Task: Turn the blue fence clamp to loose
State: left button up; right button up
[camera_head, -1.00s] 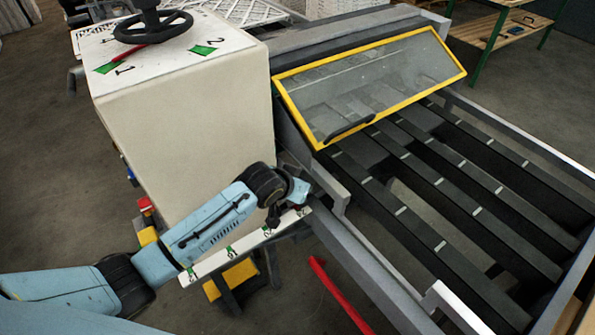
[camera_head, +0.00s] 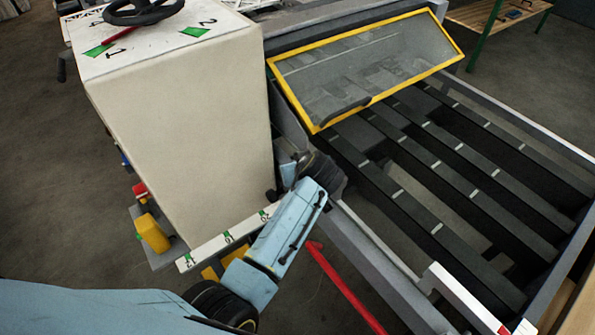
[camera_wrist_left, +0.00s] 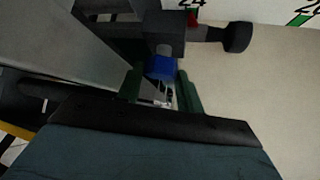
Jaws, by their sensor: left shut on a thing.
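The blue fence clamp (camera_wrist_left: 160,67) shows as a small blue block below a dark bracket (camera_wrist_left: 150,28) in the left wrist view. My left gripper (camera_wrist_left: 162,88) has its green fingers on either side of the clamp and is shut on it. In the head view my left forearm and wrist cover the place beside the cream machine housing, so the clamp and the fingertips are hidden there. Whether the clamp stands at tight or loose cannot be told. My right gripper is in neither view.
The cream housing (camera_head: 190,130) stands left of my wrist, with a white numbered scale (camera_head: 228,238) below. A yellow-framed guard (camera_head: 365,68) and dark slatted bed (camera_head: 440,185) lie to the right. A dark round knob (camera_wrist_left: 238,37) is close to the gripper.

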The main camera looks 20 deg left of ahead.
pick_arm(q)
jog(key=shift+n+b, duration=0.3)
jog(key=shift+n, duration=0.1)
jog(key=shift+g+y, duration=0.3)
jog(key=o, duration=1)
